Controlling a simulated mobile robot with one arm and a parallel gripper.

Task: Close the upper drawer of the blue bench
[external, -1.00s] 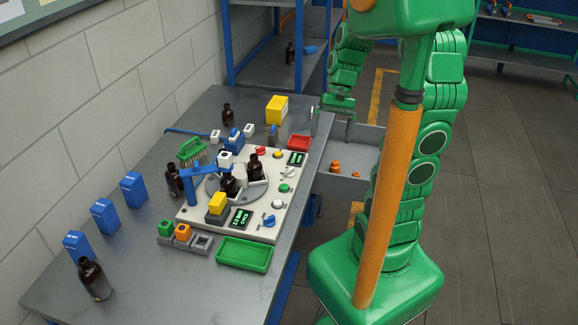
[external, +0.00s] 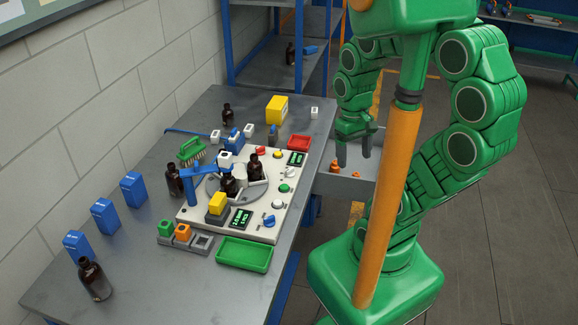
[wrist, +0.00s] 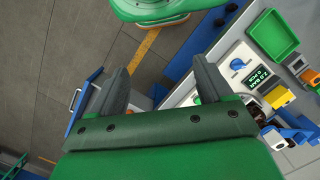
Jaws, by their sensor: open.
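The upper drawer (external: 342,187) of the blue bench stands pulled out from the bench's right side in the external view. Its grey tray holds small orange pieces (external: 335,165). My gripper (external: 354,158) is open, fingers pointing down, at or above the drawer; whether it touches the drawer is unclear. The orange post hides part of the drawer's outer end. In the wrist view my two fingers (wrist: 163,82) are spread with nothing between them.
The grey bench top (external: 130,262) carries a white panel (external: 262,222) with bottles, a green tray (external: 244,255), a red tray (external: 299,143) and a yellow box (external: 277,109). Blue shelving (external: 270,72) stands beyond. The floor right of the drawer looks clear.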

